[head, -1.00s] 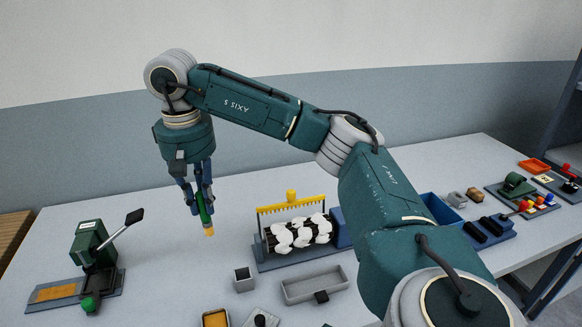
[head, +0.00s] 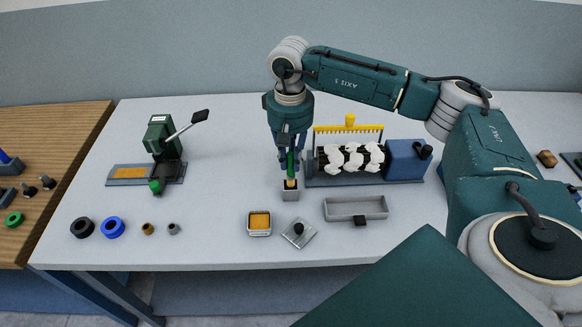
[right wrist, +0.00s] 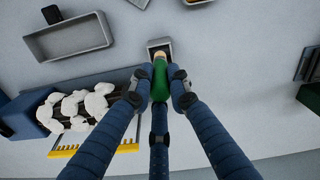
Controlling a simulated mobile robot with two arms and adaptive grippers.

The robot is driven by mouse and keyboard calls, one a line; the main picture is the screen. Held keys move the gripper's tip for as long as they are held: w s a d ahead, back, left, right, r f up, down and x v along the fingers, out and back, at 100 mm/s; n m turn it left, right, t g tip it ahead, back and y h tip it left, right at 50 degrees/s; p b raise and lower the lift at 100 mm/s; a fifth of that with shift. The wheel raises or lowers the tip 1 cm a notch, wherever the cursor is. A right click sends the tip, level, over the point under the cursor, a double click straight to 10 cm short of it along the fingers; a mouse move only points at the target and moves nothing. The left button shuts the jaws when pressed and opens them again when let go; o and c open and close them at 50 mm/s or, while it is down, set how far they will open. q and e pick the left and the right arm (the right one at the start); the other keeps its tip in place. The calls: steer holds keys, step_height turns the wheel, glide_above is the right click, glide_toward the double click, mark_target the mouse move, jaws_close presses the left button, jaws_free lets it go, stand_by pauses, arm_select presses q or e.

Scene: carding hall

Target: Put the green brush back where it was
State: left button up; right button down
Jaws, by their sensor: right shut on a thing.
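My right gripper (head: 288,163) is shut on the green brush (head: 290,166) and holds it upright, tan tip down. The tip is at the mouth of a small grey square holder (head: 290,196); I cannot tell how far inside it is. In the right wrist view the fingers (right wrist: 158,95) close around the green brush (right wrist: 160,83), and its pale tip overlaps the opening of the grey holder (right wrist: 166,43). My left gripper is not in view.
The carding machine (head: 365,181), with white tufts and a yellow comb, stands close to the right of the holder. A grey tray (head: 340,213), an orange-filled dish (head: 259,231) and a black-knobbed plate (head: 307,240) lie in front. A green lever press (head: 160,139) stands left.

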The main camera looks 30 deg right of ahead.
mark_target(290, 172)
step_height(290, 172, down, 4)
steer(key=shift+f+p, duration=0.1)
steer(key=shift+p, duration=0.5)
steer(key=shift+f, duration=0.3)
steer(key=shift+f, duration=0.15)
steer(key=c, duration=1.6)
jaws_free()
steer(key=shift+c, duration=0.2)
